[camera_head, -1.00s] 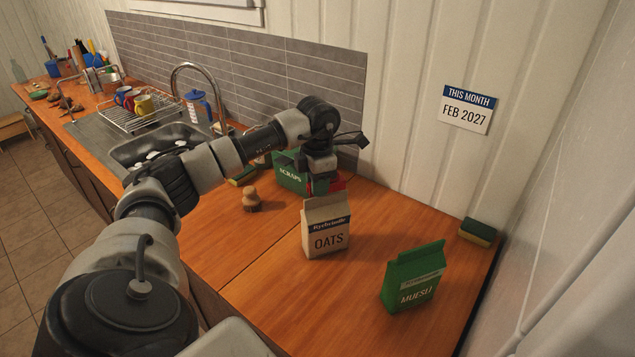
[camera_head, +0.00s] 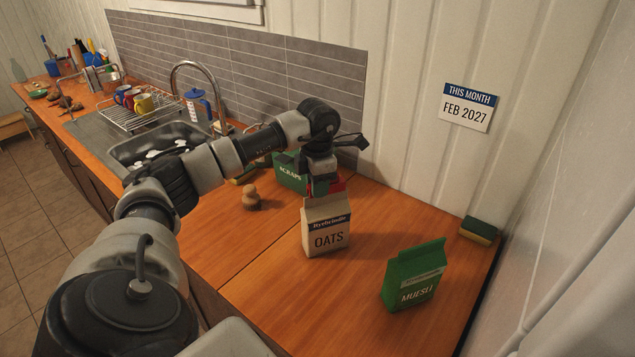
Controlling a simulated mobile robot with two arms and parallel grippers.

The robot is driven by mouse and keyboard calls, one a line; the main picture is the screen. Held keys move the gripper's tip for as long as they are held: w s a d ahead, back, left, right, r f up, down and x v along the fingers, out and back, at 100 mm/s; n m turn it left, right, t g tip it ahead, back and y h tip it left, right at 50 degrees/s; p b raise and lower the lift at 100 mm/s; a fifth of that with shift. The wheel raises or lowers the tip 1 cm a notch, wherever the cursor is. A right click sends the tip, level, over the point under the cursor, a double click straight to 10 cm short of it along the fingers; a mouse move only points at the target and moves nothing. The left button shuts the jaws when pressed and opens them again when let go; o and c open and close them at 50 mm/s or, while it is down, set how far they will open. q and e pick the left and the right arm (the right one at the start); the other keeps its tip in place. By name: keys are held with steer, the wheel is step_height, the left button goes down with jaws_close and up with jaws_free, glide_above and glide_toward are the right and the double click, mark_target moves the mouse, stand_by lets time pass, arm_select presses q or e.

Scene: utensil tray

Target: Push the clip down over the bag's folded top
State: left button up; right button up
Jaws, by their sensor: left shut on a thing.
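The tan oats bag (camera_head: 327,238) with a dark blue band stands upright on the wooden counter. Its top is narrowed under my left gripper (camera_head: 322,190), which points down just above and slightly behind the bag's top edge. My left gripper is shut on the clip, which is small and mostly hidden by the fingers; I cannot tell whether it touches the bag. A green muesli bag (camera_head: 413,278) stands upright to the right, apart from the oats bag. My right gripper is not in view.
A green scraps box (camera_head: 289,173) and something red (camera_head: 339,186) are behind my gripper. A small wooden brush (camera_head: 251,198) stands to the left. A sponge (camera_head: 479,230) lies near the wall at right. The counter around the oats bag is clear.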

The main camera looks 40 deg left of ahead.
arm_select(q)
steer(key=shift+f+b, duration=0.75)
steer(key=shift+f, duration=0.45)
steer(key=o, duration=1)
steer(key=shift+c, duration=0.2)
steer(key=shift+r, duration=0.15)
steer(key=shift+r, duration=0.3)
step_height(320, 180, up, 10)
steer(key=shift+b, duration=1.2)
steer(key=shift+s, duration=0.1)
